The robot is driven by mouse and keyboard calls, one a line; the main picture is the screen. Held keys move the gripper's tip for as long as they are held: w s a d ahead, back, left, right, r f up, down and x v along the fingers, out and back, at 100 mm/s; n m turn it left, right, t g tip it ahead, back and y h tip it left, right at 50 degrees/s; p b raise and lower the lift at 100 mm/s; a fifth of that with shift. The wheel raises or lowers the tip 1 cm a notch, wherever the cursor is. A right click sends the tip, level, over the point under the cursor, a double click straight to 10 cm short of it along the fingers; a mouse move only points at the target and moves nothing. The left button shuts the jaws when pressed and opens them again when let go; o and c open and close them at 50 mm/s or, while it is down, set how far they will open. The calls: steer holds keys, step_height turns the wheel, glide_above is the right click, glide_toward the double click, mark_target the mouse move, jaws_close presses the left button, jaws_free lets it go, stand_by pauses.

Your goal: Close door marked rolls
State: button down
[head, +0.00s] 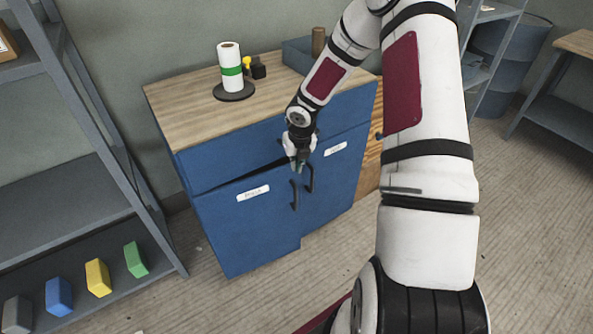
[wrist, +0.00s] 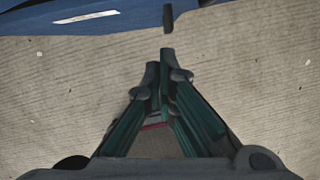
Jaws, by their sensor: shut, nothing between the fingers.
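The blue cabinet has two doors with white labels, too small to read surely. The left door (head: 245,225) stands slightly ajar, with a dark gap along its top edge. Its label (head: 253,193) and dark handle (head: 294,195) face me. The right door (head: 335,178) looks shut, with its own handle (head: 309,178). My gripper (head: 300,168) is shut and empty, in front of the cabinet near the tops of the handles. In the wrist view its fingertips (wrist: 167,62) point towards a blue door edge (wrist: 120,22) and a dark handle (wrist: 168,18), with no clear contact.
The wooden cabinet top (head: 190,105) holds a white roll with a green band (head: 230,68) on a stand and a blue box (head: 297,54). A grey shelf (head: 100,215) with coloured blocks stands at left. The floor before the cabinet is clear.

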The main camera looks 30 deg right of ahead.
steer(key=s+d+f+m+t+b, duration=0.1)
steer(key=d+f+m+b, duration=0.3)
steer(key=m+b, duration=1.05)
steer(key=s+d+f+m+t+b, duration=0.1)
steer(key=s+d+f+m+b, duration=0.3)
steer(key=m+b, duration=1.1)
steer(key=w+f+m+p, duration=0.1)
steer(key=w+f+m, duration=0.4)
steer(key=w+f, duration=0.4)
steer(key=shift+w+a+f+p, duration=0.2)
steer(key=shift+w+f+p, duration=0.15)
steer(key=shift+f, duration=0.4)
